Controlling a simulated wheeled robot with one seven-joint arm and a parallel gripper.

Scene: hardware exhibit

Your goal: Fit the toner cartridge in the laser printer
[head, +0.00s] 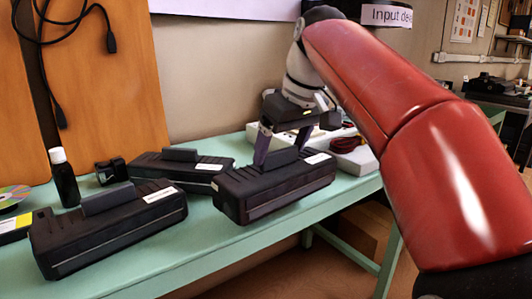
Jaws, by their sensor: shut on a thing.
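A black toner cartridge (275,190) with a white label and a raised handle is at the middle of the bench, close to its front edge. My gripper (281,150) points down over it and is shut on the raised handle. I cannot tell whether this cartridge rests on the bench or hangs just above it. Another similar black cartridge (105,228) lies at the front left. A third cartridge (180,170) lies behind, between the other two.
The green bench (215,245) has a narrow bare strip in front. A black bottle (65,180), a small black clip-like object (110,171) and a disc (12,196) stand at left. White items with a dark red cable (350,144) lie behind my gripper. My red arm covers the right.

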